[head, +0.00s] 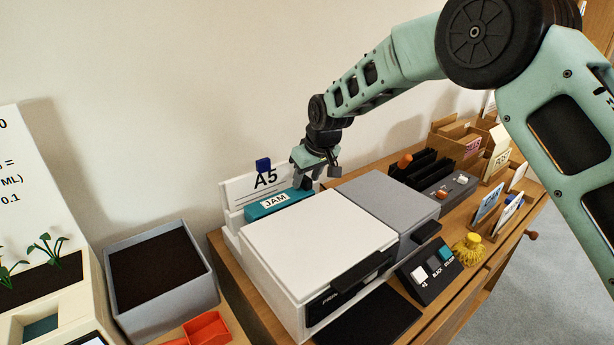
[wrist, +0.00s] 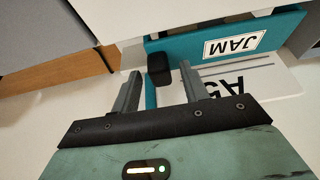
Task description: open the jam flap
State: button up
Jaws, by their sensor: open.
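The jam flap (head: 278,204) is a teal panel with a white JAM label at the back of the white printer (head: 318,238). In the wrist view the jam flap (wrist: 272,34) runs across the upper right, with a black block-like knob (wrist: 159,68) at its left end. My gripper (head: 318,177) hangs over the flap's right end. In the wrist view my gripper (wrist: 160,76) is open, its two fingers apart on either side of the knob. No grip on the knob shows; whether the fingers touch it I cannot tell.
An A5 paper sheet (head: 236,189) stands behind the flap, with a blue clip on top. A grey unit (head: 385,197) adjoins the printer on the right. A grey bin (head: 165,270) stands at left. The wall is close behind.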

jog(key=shift+f, duration=0.15)
grip_shut()
jog(key=shift+s+a+r+h, duration=0.1)
jog(key=shift+a+r+h, duration=0.2)
jog(key=shift+r, duration=0.4)
jog(key=s+a+r+n+t+h+b, duration=0.1)
jog(key=s+a+r+t+h, duration=0.15)
jog(key=r, duration=0.25)
jog(key=s+a+r+n+t+h, duration=0.1)
jog(key=s+a+r+t+h, duration=0.15)
jog(key=a+r+h, duration=0.2)
jog(key=s+a+r+n+t+h+b, duration=0.1)
jog(key=s+a+t+h, duration=0.4)
jog(key=a, duration=0.6)
jog(key=shift+s+a+r+n+t+b, duration=0.15)
jog(key=shift+s+r+n+t+b, duration=0.1)
jog(key=shift+s+n+t+b, duration=0.8)
jog(key=shift+s, duration=0.1)
